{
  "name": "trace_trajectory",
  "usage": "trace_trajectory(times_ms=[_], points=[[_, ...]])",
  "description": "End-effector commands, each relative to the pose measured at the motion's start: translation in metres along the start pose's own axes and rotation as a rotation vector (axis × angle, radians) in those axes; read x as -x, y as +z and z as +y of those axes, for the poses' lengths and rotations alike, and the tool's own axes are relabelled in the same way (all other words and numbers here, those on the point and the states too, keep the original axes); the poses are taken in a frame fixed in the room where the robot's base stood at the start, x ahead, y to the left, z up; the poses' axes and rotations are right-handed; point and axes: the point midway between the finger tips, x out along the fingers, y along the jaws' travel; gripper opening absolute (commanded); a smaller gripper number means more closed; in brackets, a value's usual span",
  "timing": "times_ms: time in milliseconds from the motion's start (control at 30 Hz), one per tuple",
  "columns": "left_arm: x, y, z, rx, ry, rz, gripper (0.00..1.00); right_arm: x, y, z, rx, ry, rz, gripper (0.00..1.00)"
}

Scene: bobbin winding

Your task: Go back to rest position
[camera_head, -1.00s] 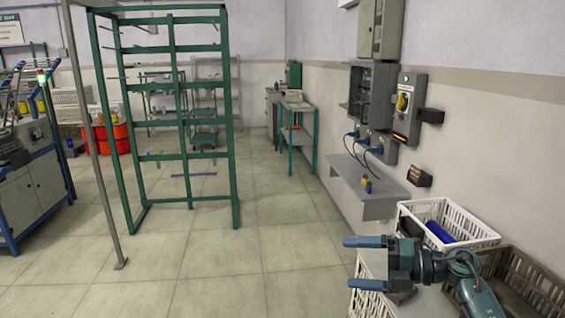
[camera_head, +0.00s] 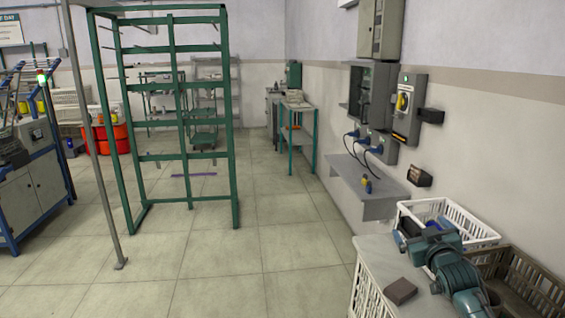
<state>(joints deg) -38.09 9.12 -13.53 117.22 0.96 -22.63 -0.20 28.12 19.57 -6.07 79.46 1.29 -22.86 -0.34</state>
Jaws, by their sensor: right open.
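My right gripper (camera_head: 420,232) is at the lower right, over the near edge of the white basket (camera_head: 478,219). Its jaws are open, but its fingertips are hard to make out against the basket. The teal wrist and forearm come in from the lower right. A blue thing shows in the basket, mostly hidden behind the gripper. My left gripper is not in view.
A dark block (camera_head: 400,291) lies on the pale top (camera_head: 380,262) below the gripper. A brown crate (camera_head: 540,282) stands to the right. A grey wall shelf (camera_head: 375,185) is behind. A green rack (camera_head: 235,150) stands left. The floor between is clear.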

Motion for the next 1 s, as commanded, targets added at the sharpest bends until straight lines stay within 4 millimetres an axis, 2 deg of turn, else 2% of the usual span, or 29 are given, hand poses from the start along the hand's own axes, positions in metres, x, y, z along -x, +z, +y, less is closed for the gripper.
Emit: trace_trajectory(times_ms=[33,167,267,367,500,633,800,900,1000], points=[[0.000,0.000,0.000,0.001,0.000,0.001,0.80,0.011,0.022,-0.020,0.001,-0.031,-0.025,1.00],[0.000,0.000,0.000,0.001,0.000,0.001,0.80,0.041,0.062,-0.059,-0.002,-0.092,-0.069,1.00],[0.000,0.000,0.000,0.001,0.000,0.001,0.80,0.073,0.094,-0.092,-0.011,-0.147,-0.109,1.00],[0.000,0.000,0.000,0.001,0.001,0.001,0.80,0.112,0.126,-0.126,-0.027,-0.205,-0.155,1.00],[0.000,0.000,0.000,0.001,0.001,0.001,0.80,0.176,0.164,-0.169,-0.063,-0.285,-0.223,1.00],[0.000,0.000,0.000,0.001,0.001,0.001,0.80,0.243,0.189,-0.203,-0.110,-0.352,-0.292,1.00],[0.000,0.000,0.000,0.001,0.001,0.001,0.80,0.321,0.204,-0.232,-0.176,-0.414,-0.373,1.00],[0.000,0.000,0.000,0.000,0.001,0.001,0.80,0.351,0.206,-0.240,-0.206,-0.434,-0.407,1.00],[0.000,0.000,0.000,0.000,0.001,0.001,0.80,0.369,0.206,-0.245,-0.225,-0.445,-0.427,1.00]])
